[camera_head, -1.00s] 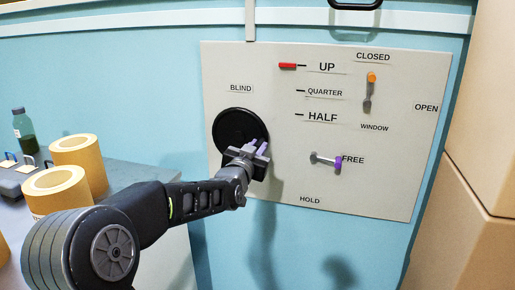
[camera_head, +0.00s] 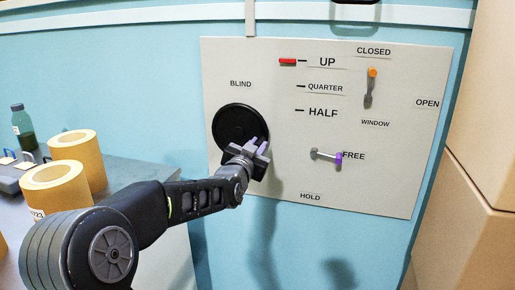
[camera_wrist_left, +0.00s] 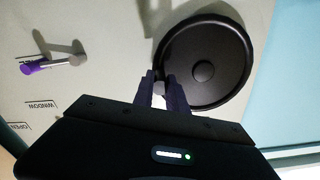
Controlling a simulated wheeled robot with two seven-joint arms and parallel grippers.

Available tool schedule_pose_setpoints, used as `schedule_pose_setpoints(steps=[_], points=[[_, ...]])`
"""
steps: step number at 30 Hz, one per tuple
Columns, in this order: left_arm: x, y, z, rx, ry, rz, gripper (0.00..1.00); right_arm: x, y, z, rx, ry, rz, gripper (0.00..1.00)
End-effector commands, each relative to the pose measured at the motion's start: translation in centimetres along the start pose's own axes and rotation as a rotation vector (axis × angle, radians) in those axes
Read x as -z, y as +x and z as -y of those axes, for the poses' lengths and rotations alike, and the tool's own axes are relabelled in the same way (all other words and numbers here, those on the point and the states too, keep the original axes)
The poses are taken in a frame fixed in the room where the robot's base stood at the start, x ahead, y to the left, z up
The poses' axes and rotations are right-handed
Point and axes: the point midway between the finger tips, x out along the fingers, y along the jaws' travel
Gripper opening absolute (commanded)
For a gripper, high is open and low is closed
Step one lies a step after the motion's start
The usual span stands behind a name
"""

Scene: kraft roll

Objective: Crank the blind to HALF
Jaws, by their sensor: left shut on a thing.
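The blind's crank is a round black wheel (camera_head: 240,122) under the BLIND label on a pale panel (camera_head: 400,185). My left gripper (camera_head: 257,148) is at the wheel's lower right edge, shut on the crank handle, which the fingers mostly hide. In the left wrist view the wheel (camera_wrist_left: 205,62) lies just beyond the fingers (camera_wrist_left: 168,92), with a pale bit showing between them. The red marker (camera_head: 288,61) is level with UP, above the QUARTER and HALF (camera_head: 323,112) marks. My right gripper is not in view.
A purple-tipped lever (camera_head: 327,155) points at FREE, above the HOLD label. An orange-tipped window lever (camera_head: 371,85) points up to CLOSED. Tan rolls (camera_head: 75,155) and a green bottle (camera_head: 23,128) stand on a grey table at left. Cardboard boxes (camera_head: 480,150) stand at right.

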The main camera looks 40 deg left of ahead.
Motion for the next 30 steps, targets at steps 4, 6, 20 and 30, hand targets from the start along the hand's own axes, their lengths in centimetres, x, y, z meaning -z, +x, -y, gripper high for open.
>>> schedule_pose_setpoints(steps=[4,6,20,30], points=[[-1.3,0.0,-0.3,0.0,0.097,0.0,0.0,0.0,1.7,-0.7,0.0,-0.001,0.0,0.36],[-1.8,0.0,-0.4,0.0,0.153,0.0,0.0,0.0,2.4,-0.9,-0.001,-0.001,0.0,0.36],[-5.3,0.0,0.1,0.0,0.583,0.001,0.0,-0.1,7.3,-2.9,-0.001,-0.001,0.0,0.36],[-7.5,0.0,1.3,-0.001,0.907,0.004,0.0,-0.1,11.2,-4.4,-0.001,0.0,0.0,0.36]])
